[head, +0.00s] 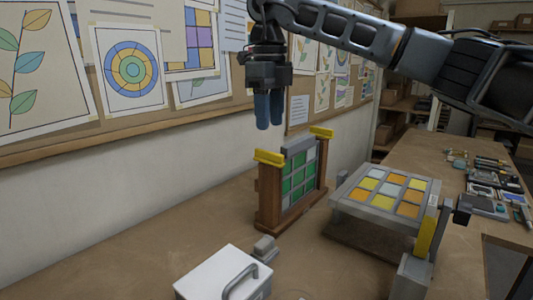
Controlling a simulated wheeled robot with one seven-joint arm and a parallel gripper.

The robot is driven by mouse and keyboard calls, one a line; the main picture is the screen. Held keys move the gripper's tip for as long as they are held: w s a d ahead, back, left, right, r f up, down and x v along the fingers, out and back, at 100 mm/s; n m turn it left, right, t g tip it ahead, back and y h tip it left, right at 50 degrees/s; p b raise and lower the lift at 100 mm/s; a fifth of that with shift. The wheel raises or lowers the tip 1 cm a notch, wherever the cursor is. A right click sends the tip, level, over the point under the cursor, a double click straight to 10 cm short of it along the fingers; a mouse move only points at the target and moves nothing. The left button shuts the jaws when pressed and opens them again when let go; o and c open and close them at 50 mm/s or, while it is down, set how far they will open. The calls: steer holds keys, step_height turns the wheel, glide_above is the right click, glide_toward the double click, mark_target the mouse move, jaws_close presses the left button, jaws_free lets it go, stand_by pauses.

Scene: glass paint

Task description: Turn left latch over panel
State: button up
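A wooden stand (267,203) holds an upright panel with green and pale panes (298,172). A grey bar (298,146) lies along the panel's top edge. The left latch (269,157), a yellow bar, sits on top of the near left post. It points crosswise to the panel and does not lie over it. The right latch (321,133), also yellow, sits crosswise on the far post. My gripper (269,127) hangs pointing down above the left latch, apart from it. Its blue fingers look close together and empty; the gap between them is unclear.
A grey tilted rack (340,208) with yellow, orange and pale panes stands to the right. A white box with a handle (222,273) is in front. A pinboard wall runs along the left. Tools (485,190) lie on the bench at far right.

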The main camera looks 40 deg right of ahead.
mark_target(269, 152)
step_height(269, 152, down, 7)
steer(key=shift+a+p, duration=0.1)
steer(key=shift+p, duration=0.25)
jaws_close()
stand_by(0.3)
